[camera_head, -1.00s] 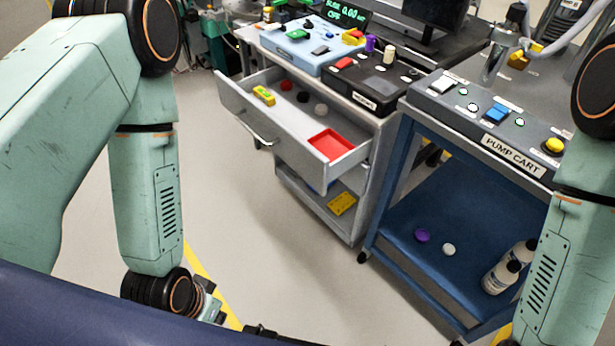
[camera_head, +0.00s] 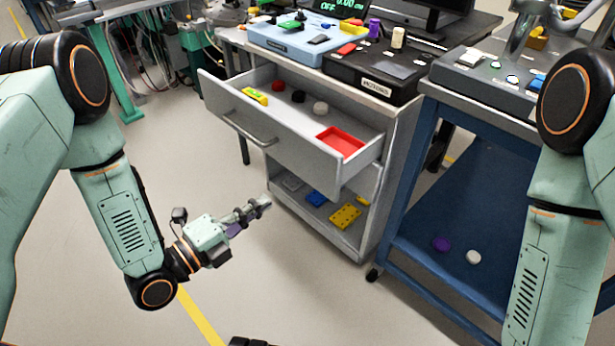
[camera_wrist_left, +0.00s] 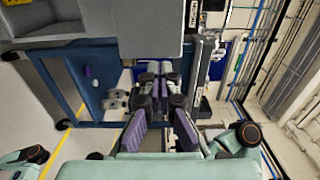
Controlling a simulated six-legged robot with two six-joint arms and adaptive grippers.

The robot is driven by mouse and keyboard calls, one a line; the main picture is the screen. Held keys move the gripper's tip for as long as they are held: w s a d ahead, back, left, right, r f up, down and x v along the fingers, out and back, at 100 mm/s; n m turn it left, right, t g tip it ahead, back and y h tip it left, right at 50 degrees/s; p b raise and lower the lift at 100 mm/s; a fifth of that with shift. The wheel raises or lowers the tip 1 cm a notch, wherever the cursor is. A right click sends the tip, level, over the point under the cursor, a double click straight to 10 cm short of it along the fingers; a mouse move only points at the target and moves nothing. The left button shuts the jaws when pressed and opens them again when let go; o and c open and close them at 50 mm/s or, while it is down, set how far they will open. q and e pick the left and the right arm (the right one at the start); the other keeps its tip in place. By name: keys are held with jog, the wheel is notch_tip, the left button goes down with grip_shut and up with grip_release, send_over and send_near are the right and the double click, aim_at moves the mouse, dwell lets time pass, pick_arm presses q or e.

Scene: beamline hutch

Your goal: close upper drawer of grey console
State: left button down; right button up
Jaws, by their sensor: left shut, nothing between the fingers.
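The upper drawer (camera_head: 290,140) of the grey console (camera_head: 398,150) stands pulled out in the head view, with a bar handle (camera_head: 250,130) on its front. Inside lie a yellow-green block (camera_head: 255,96), small round pieces and a red tray (camera_head: 340,142). My left gripper (camera_head: 262,203) is shut and empty, in front of and below the drawer front, apart from it. In the wrist view its fingers (camera_wrist_left: 160,80) show together, with a large grey surface above that I cannot identify for sure. My right forearm shows, but its gripper is out of view.
Below is an open lower compartment with a yellow plate (camera_head: 345,216) and a blue piece (camera_head: 316,198). The blue pump cart (camera_head: 465,200) stands close at the right. Instruments cover the console top. The floor (camera_head: 200,150) left of the drawer is clear.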

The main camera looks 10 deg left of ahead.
aim_at(320, 164)
pick_arm(q)
jog(key=b+x, duration=0.4)
jog(key=x, duration=0.9)
jog(key=shift+d+f, duration=0.1)
jog(key=shift+d, duration=0.05)
jog(key=shift+w+d, duration=0.2)
jog(key=shift+w, duration=0.05)
jog(key=shift+w+d, duration=0.1)
